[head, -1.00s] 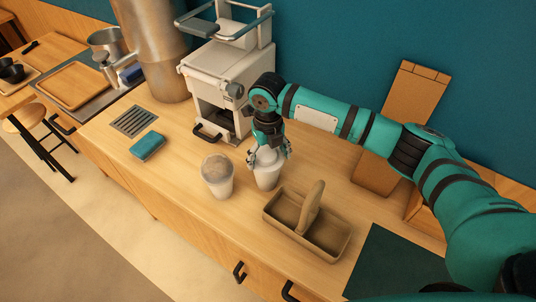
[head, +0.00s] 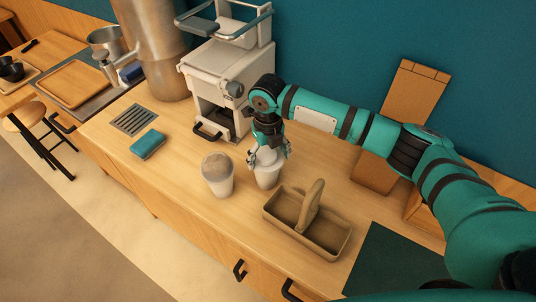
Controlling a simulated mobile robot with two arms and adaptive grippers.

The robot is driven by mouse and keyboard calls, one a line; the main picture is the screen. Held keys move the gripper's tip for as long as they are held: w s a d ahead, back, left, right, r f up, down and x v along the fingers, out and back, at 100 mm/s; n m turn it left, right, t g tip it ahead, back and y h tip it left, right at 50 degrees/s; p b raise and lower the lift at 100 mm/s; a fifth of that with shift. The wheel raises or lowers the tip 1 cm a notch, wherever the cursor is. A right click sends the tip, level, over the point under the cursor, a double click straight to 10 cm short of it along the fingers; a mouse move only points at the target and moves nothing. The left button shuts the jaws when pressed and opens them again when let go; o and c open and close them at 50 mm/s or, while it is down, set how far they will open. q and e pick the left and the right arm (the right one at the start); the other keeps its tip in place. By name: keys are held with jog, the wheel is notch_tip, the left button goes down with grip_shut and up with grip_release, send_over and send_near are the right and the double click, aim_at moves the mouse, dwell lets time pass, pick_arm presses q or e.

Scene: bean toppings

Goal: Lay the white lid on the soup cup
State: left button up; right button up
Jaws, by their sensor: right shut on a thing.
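My right gripper (head: 268,158) points down at the top of a white cup (head: 267,180), which I take to be the soup cup. It is shut on the white lid (head: 266,157), which shows between its fingers at the cup's mouth. The fingers hide part of the lid and the rim, so I cannot tell whether the lid sits flat on the cup. The cup stands upright on the wooden counter. My left gripper is not in view.
Another pale cup with a brownish domed top (head: 217,175) stands just left of the white cup. A brown divided caddy with a handle (head: 325,243) is at the right front. A white machine (head: 215,80) stands behind.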

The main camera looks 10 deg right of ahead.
jog(key=shift+f, duration=0.1)
dwell(0.3)
jog(key=o, duration=0.5)
jog(key=shift+o, duration=0.2)
jog(key=shift+r+p, duration=3.5)
jog(key=shift+r, duration=0.1)
jog(key=shift+f, duration=0.15)
